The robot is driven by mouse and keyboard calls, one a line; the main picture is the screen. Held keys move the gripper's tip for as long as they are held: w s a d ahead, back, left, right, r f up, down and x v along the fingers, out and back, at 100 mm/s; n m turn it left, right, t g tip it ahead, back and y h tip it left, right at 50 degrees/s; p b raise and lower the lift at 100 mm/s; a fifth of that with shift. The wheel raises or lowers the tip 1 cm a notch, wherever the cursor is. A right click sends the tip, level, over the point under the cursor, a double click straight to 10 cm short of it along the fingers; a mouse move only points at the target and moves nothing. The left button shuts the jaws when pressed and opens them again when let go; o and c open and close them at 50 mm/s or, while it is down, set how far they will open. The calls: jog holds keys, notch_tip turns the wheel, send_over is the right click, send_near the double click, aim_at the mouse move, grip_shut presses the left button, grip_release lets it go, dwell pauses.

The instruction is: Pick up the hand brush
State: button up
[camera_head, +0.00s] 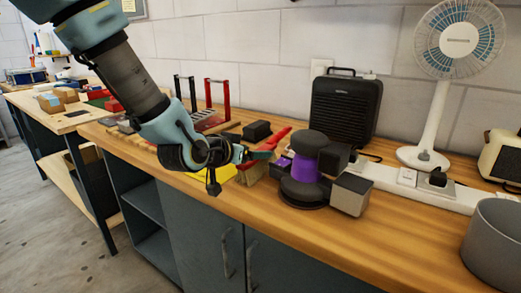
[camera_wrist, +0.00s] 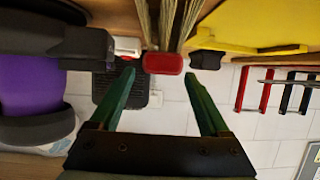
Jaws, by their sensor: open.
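The hand brush has a red handle and pale bristles (camera_head: 252,172); in the head view it is at the bench's middle, partly hidden by my gripper. In the wrist view its red end (camera_wrist: 163,63) and splayed bristles (camera_wrist: 155,22) show at the top centre. My gripper (camera_head: 258,152) is close beside the brush. In the wrist view the green fingers of my gripper (camera_wrist: 160,80) are spread, with the red end near the gap between their tips. I cannot tell whether either finger touches the brush.
A purple and dark grey machine (camera_head: 307,168) stands close right of the brush. A yellow flat thing (camera_head: 240,174) lies on its left. Behind are a black heater (camera_head: 345,112) and a white fan (camera_head: 432,110). A grey pot (camera_head: 496,245) stands at the right.

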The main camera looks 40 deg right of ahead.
aim_at(265, 147)
jog(key=shift+p+x, duration=1)
jog(key=shift+x, duration=2.3)
jog(key=shift+d+r, duration=0.1)
grip_shut()
